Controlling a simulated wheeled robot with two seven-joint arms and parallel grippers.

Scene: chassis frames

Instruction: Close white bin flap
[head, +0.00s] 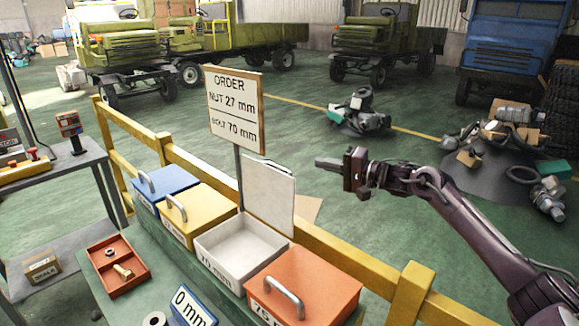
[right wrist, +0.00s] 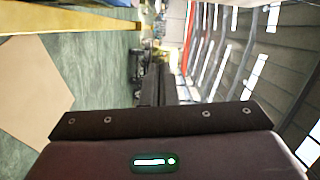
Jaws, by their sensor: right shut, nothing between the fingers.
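The white bin (head: 238,249) stands in the row of bins on the green bench, and its inside looks empty. Its white flap (head: 268,194) stands raised at the bin's back edge, leaning slightly back. My right gripper (head: 326,163) is shut and empty, above and to the right of the flap, apart from it in the picture. In the right wrist view the shut fingers (right wrist: 152,90) point away over the floor, and the bin does not show clearly there. My left gripper is not in view.
Blue (head: 168,190), yellow (head: 198,214) and orange (head: 303,284) bins beside the white one are closed. An order sign (head: 235,108) stands behind the flap. A yellow rail (head: 345,272) runs behind the bins. A red tray (head: 118,265) with small parts lies on the left.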

